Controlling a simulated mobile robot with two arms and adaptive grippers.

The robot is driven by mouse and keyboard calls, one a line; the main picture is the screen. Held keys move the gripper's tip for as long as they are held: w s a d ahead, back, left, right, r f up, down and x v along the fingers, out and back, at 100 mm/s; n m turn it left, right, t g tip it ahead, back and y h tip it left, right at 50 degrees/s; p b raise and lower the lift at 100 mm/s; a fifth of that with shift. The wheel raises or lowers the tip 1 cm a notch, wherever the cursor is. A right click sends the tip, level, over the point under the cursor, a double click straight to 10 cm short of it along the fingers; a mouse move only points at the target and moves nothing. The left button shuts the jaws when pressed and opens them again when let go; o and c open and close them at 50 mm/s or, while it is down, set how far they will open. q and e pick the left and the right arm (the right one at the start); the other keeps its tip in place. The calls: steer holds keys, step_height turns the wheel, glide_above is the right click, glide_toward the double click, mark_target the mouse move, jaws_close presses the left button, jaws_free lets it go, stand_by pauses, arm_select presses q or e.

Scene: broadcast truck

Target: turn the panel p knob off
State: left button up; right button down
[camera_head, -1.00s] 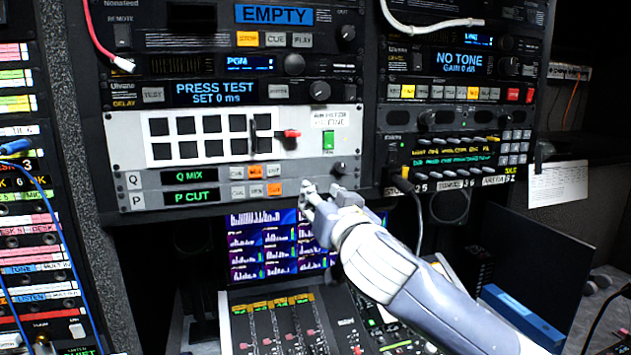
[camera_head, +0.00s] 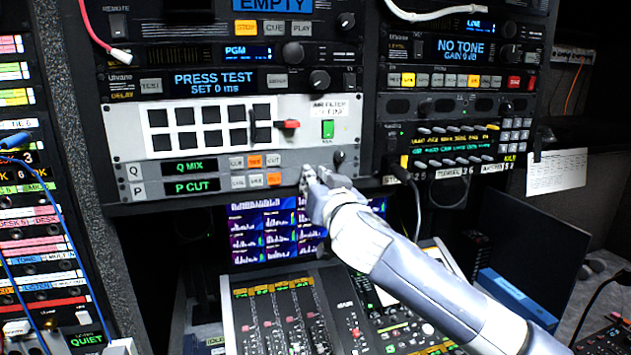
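Panel P (camera_head: 212,194) is the lower grey strip of the rack unit, with a white "P" label, a green "P CUT" display (camera_head: 191,186) and a row of small buttons, one lit orange. My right gripper (camera_head: 308,177) is at the right end of this strip, its fingertips over or very near the panel face. I see no knob of panel P; the gripper covers the spot right of its buttons. Whether the fingers touch or hold a knob is hidden. My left gripper is not in view.
Panel Q (camera_head: 212,168) is just above, showing "Q MIX", with a black knob (camera_head: 339,157) close above my fingers. A red-tipped lever (camera_head: 290,124) and a green switch (camera_head: 328,129) sit higher. A screen (camera_head: 262,235) and a fader console (camera_head: 285,320) lie below.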

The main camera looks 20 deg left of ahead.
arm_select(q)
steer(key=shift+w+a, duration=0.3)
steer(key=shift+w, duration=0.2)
arm_select(e)
steer(key=shift+f+n+y, duration=0.15)
steer(key=shift+n+y, duration=0.15)
steer(key=shift+n, duration=13.4)
steer(key=c, duration=1.5)
jaws_free()
